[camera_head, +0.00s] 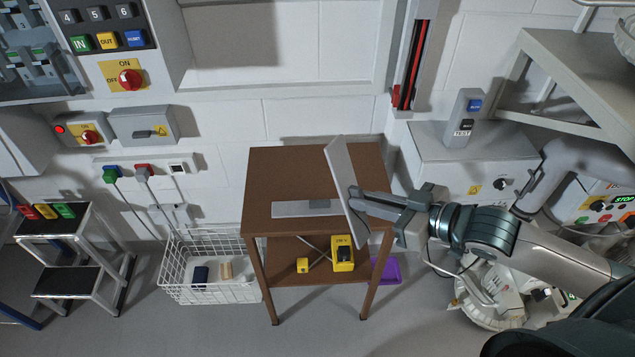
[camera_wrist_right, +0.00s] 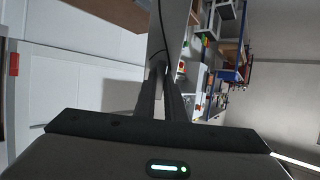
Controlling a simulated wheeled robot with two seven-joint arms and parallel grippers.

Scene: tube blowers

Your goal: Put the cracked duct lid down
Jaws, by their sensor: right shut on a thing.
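The cracked duct lid (camera_head: 343,178) is a flat, pale grey panel, held on edge and tilted, over the right part of the brown table (camera_head: 275,170). My right gripper (camera_head: 356,200) comes in from the right and is shut on the lid. I cannot tell whether the lid's lower edge touches the table. In the right wrist view the lid (camera_wrist_right: 172,30) stands between the fingertips (camera_wrist_right: 160,72), with a dark curved line on it that looks like the crack. My left gripper is not in view.
A flat grey strip (camera_head: 290,209) lies on the tabletop, left of the lid. Yellow devices (camera_head: 343,262) sit on the table's lower shelf. A white wire basket (camera_head: 205,290) stands left of the table, and a grey cabinet (camera_head: 430,150) at right. The tabletop's back left is clear.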

